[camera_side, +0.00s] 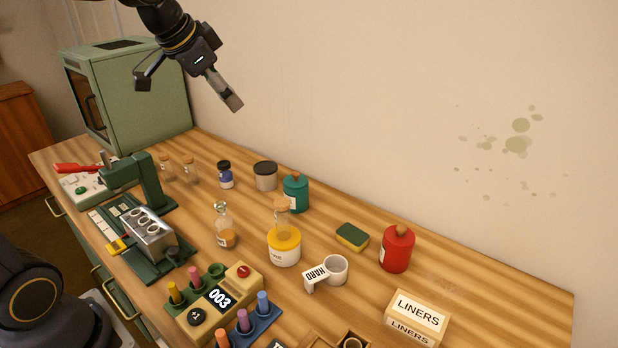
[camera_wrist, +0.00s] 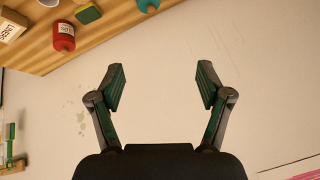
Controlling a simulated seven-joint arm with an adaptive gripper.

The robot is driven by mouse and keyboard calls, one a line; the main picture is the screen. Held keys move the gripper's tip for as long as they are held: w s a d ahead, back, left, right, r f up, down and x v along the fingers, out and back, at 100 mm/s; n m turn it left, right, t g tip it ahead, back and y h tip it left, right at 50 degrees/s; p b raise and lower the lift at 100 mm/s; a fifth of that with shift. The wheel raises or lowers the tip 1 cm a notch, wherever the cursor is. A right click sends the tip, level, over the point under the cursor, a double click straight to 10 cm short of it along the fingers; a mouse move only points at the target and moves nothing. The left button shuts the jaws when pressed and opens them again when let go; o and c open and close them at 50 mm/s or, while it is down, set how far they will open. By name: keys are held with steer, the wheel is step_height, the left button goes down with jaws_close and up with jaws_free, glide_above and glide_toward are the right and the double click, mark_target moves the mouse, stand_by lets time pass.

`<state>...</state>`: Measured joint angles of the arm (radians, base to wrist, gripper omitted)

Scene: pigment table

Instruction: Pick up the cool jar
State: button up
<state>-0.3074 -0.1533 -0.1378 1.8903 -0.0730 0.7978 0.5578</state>
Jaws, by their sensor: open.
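A teal jar (camera_side: 296,194) with a cork stopper and a pale label stands upright toward the back of the table; it is the cool-coloured one of the larger jars. It also shows, cut off, at the top edge of the wrist view (camera_wrist: 147,5). A red jar (camera_side: 397,250) stands to its right and a yellow jar (camera_side: 284,248) in front of it. My gripper (camera_side: 188,92) is high above the table, up and left of the teal jar, well apart from it. In the wrist view its fingers (camera_wrist: 162,85) are spread with nothing between them.
A grey lidded tin (camera_side: 265,176) stands close beside the teal jar's left. The wall rises behind the table.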

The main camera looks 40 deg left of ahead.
steer(key=w+a+f+n, duration=0.1)
steer(key=w+a+f, duration=0.5)
steer(key=w+a, duration=0.3)
steer(key=n+g, duration=0.2)
glide_above(225, 173)
steer(key=s+d, duration=0.3)
step_height(225, 173, down, 7)
steer(key=s+a+f+n, duration=0.1)
steer(key=s+a+f, duration=0.1)
steer(key=a+f, duration=0.4)
steer(key=shift+g+h, duration=0.3)
steer(key=shift+h, duration=0.1)
steer(key=x, duration=1)
steer(key=shift+d+f, duration=0.15)
steer(key=shift+d, duration=0.2)
steer(key=x, duration=0.6)
steer(key=shift+d+f, duration=0.25)
steer(key=shift+d, duration=0.1)
steer(key=c, duration=1.3)
steer(key=shift+r, duration=0.1)
